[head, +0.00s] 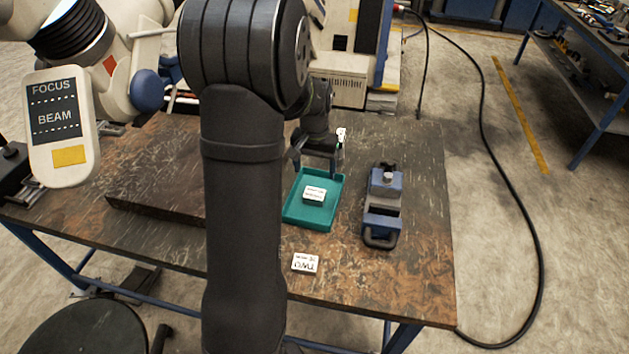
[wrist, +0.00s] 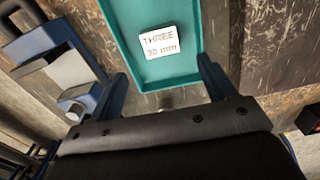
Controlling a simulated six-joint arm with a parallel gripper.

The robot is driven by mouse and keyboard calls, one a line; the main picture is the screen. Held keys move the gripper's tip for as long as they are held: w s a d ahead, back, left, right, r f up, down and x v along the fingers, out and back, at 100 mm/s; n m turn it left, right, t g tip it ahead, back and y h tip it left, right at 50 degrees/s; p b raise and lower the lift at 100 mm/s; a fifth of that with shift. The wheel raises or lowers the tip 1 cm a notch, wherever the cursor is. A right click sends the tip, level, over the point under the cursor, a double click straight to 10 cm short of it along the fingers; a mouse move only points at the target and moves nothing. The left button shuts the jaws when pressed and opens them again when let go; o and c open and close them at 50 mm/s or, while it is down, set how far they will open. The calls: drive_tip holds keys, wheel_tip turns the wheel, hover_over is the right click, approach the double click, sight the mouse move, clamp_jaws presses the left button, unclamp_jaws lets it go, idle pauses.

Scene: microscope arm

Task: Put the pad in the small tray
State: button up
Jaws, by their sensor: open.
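A white pad (head: 315,194) lies flat inside the small teal tray (head: 291,214), near its middle. In the wrist view the pad (wrist: 161,42) reads "THREE 30 mm", and the tray (wrist: 190,76) shows around it. My gripper (head: 316,168) is above the far end of the tray, with its fingers apart and nothing between them. In the wrist view my gripper's fingers (wrist: 163,78) stand on either side of the tray's near end, and the pad lies beyond them. A second white pad (head: 305,263), apparently marked "TWO", lies on the table in front of the tray.
A blue vise-like device (head: 384,205) stands right of the tray. A dark slab (head: 160,180) lies on the left of the worn table (head: 425,270). A panel marked "FOCUS BEAM" (head: 60,128) hangs at the left. The table's front right is clear.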

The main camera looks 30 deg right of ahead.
sight(315, 193)
wheel_tip(315, 193, up, 3)
drive_tip(key=shift+f, duration=0.2)
wheel_tip(315, 193, down, 12)
drive_tip(key=shift+f, duration=0.1)
drive_tip(key=shift+r, duration=1.65)
